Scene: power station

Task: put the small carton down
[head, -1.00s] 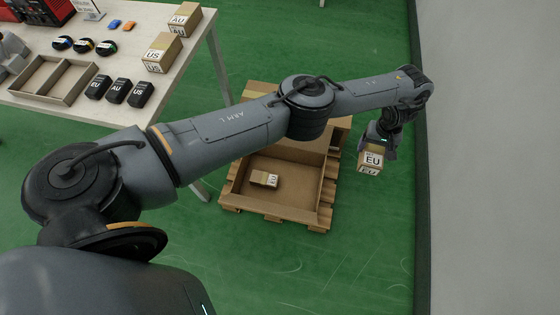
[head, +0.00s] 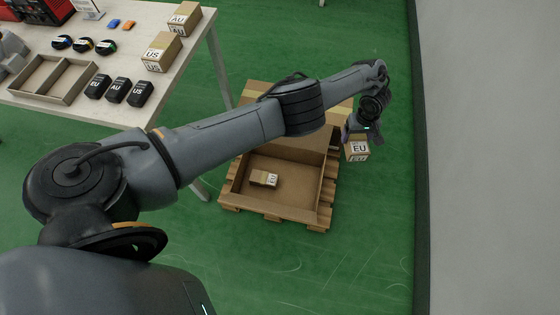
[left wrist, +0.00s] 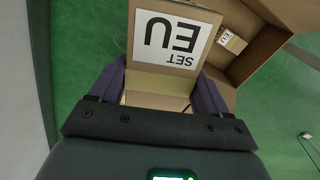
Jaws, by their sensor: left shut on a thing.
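A small carton (head: 357,149) with an "EU" label hangs in my left gripper (head: 349,132), at the right of the head view. In the left wrist view the same carton (left wrist: 174,45) sits between the two fingers of my left gripper (left wrist: 160,95), its "SET EU" label upside down. The carton is just right of a large open carton (head: 290,204) on a pallet. Another small "EU" carton (head: 264,179) lies inside the large carton; it also shows in the left wrist view (left wrist: 231,41). My right gripper is not in view.
The wooden pallet (head: 231,203) stands on the green floor. A table (head: 107,117) at upper left carries "AU" and "US" cartons, black adapters and a divided tray (head: 48,80). A wall (head: 490,160) runs along the right. Green floor lies free right of the pallet.

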